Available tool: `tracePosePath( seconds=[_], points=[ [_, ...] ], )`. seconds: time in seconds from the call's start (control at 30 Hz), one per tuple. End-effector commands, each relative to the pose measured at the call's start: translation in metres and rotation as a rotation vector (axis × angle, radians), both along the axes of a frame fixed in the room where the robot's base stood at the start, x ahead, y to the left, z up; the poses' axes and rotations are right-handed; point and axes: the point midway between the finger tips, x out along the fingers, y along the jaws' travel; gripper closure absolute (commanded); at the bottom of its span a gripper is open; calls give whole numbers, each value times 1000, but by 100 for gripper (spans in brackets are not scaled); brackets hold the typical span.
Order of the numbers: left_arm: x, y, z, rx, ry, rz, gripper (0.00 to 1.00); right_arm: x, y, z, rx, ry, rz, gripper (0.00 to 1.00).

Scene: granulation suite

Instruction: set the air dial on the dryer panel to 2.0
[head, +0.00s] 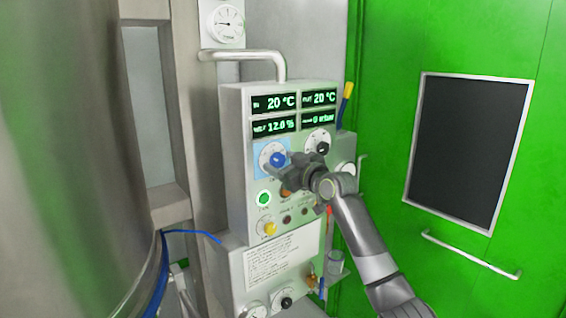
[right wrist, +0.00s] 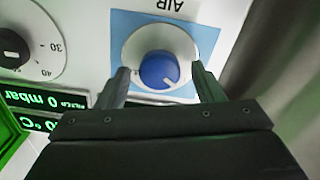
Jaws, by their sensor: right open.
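The dryer panel (head: 236,165) stands in the middle of the head view. Its air dial is a blue knob (head: 277,159) on a round white scale with a light blue surround. In the right wrist view the blue knob (right wrist: 159,70) sits under the upside-down label AIR (right wrist: 171,5), with a pale pointer mark at its lower right. The scale figures around it cannot be read. My right gripper (head: 285,163) is in front of the panel at the dial. Its open fingers (right wrist: 160,80) lie on either side of the knob, with gaps visible. My left gripper is out of view.
A black knob (head: 322,147) with its own scale is right of the air dial. Green displays (head: 274,103) are above. A lit green button (head: 263,198) and a yellow knob (head: 269,228) are below. A steel vessel (head: 70,170) stands left; a green door (head: 470,60) is right.

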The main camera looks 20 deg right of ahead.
Motion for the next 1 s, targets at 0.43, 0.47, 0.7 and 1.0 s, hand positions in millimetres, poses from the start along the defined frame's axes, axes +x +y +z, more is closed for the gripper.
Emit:
tracePosePath(
  seconds=[0.43,0.47,0.7,1.0],
  points=[
    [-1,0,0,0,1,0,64,0,0,0,0,0,0,79],
    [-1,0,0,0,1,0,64,0,0,0,0,0,0,83],
    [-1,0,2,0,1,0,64,0,0,1,18,6,0,83],
    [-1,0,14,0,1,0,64,0,0,2,159,59,0,83]
  ],
)
